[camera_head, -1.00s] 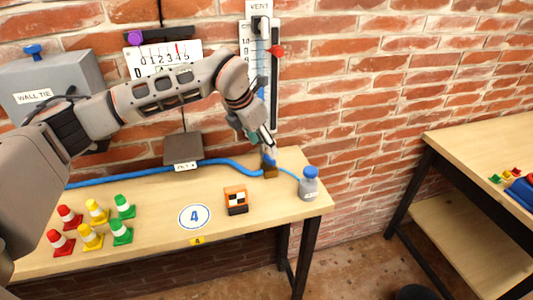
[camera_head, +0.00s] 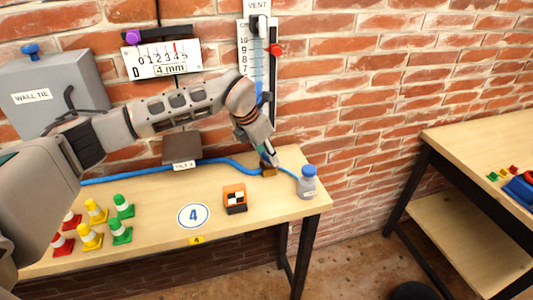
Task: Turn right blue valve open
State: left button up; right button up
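A small brown-gold valve body (camera_head: 269,172) sits on the bench top at the end of the blue hose, with a bit of blue at its top. My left gripper (camera_head: 270,159) comes down from the upper left with its fingertips at the top of this valve. The fingers cover most of the blue handle, so its angle is hidden. I cannot tell whether the fingers are open or closed on it. My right gripper is not in view.
A blue-capped bottle (camera_head: 307,183) stands just right of the valve. A blue hose (camera_head: 226,162) runs along the wall past a dark box (camera_head: 182,149). An orange block (camera_head: 235,199) and several small cones (camera_head: 122,206) stand in front. A vertical gauge (camera_head: 257,62) hangs behind.

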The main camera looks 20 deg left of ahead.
pick_arm(q)
jog(key=shift+n, duration=0.3)
jog(key=n+y, duration=0.1)
jog(key=n, duration=0.1)
jog(key=shift+d+n+t, duration=0.15)
jog(key=shift+n+t, duration=0.15)
jog(key=shift+n, duration=0.1)
jog(key=n+y, duration=0.1)
jog(key=n, duration=0.2)
jog(key=shift+d+n+y, duration=0.1)
jog(key=shift+n+y, duration=0.2)
jog(key=shift+n, duration=0.1)
jog(key=n+y+b, duration=0.1)
jog(key=n+y, duration=0.1)
jog(key=n, duration=0.3)
jog(key=shift+d+r+n, duration=0.1)
jog(key=shift+n, duration=0.2)
jog(key=shift+w, duration=0.1)
jog(key=o, duration=1.1)
jog(key=shift+g, duration=0.4)
jog(key=v, duration=1.2)
